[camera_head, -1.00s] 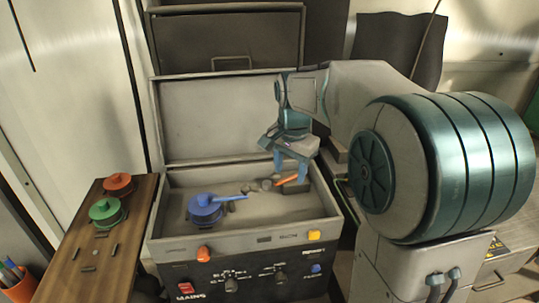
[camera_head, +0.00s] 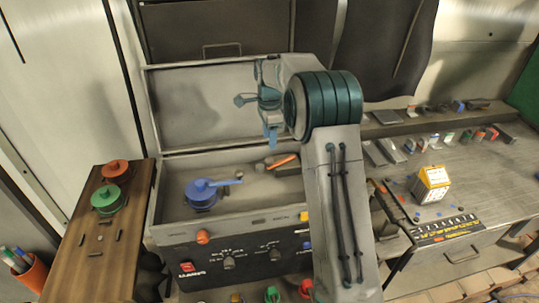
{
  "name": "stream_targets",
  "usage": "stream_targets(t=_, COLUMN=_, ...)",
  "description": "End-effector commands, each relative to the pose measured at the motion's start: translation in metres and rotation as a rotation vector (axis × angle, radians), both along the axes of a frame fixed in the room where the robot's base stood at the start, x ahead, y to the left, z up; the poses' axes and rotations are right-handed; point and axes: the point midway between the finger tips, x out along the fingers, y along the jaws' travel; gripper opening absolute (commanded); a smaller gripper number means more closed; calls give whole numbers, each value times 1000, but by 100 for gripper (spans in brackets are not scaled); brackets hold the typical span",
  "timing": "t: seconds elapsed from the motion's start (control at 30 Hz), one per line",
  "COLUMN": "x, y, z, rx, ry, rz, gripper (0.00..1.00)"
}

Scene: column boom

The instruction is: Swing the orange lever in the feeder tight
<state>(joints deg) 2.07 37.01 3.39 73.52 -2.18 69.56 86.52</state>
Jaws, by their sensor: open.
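The orange lever (camera_head: 281,161) is in the open feeder box (camera_head: 160,213), towards its right back, on a small dark base. It points to the right and slightly away. A blue round knob with a blue handle (camera_head: 202,189) sits in the same box, left of the lever and nearer the front. My gripper (camera_head: 257,118) is open and empty, raised in front of the box's upright lid (camera_head: 188,115). Its blue fingers are apart, one out to the left and one hanging down above the lever. They appear clear of it. My arm hides the box's right end.
A wooden board (camera_head: 82,242) at the left carries a red knob (camera_head: 116,168) and a green knob (camera_head: 107,198). The workbench (camera_head: 395,215) at the right holds a yellow-white box (camera_head: 431,184) and several small parts. Space above the blue knob is clear.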

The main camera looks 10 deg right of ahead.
Motion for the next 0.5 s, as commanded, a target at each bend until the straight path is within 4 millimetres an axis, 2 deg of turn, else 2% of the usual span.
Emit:
stream_targets(t=0.1, x=-1, y=0, z=-25, rx=1, ry=5, rz=0, gripper=48)
stream_targets(t=0.3, x=-1, y=0, z=-62, rx=1, ry=4, rz=2, gripper=48)
stream_targets(t=0.5, x=-1, y=0, z=-83, rx=0, ry=1, rz=1, gripper=48)
